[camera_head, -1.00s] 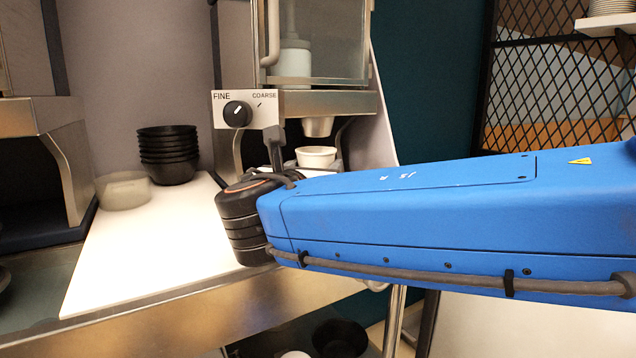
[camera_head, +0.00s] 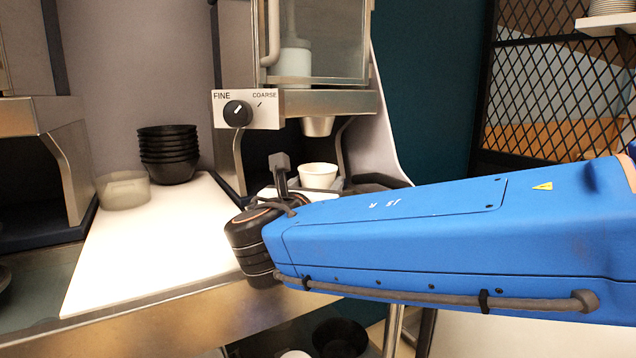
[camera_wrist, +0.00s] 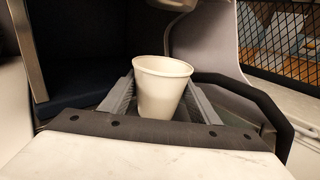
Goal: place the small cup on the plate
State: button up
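A small white cup (camera_head: 318,176) stands roughly upright below the spout of the grinder-like machine. It also shows in the wrist view (camera_wrist: 162,88), between the two grey fingers of my gripper (camera_wrist: 161,100). The fingers lie against both sides of the cup, and my gripper is shut on it. In the head view my wrist and arm hide most of the gripper. No single plate shows clearly; a stack of plates (camera_head: 611,7) sits on the shelf at the top right.
A stack of black bowls (camera_head: 168,155) and a translucent container (camera_head: 123,190) stand left. The white counter (camera_head: 150,250) is mostly clear. A black mesh partition (camera_head: 550,90) is right.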

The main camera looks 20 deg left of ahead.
jog(key=o, duration=0.3)
jog(key=shift+o, duration=0.2)
jog(key=shift+r, duration=0.15)
jog(key=shift+s+r, duration=0.15)
jog(key=shift+s, duration=0.05)
jog(key=s, duration=0.7)
jog(key=s+d, duration=0.1)
jog(key=s, duration=0.3)
jog(key=shift+s, duration=0.3)
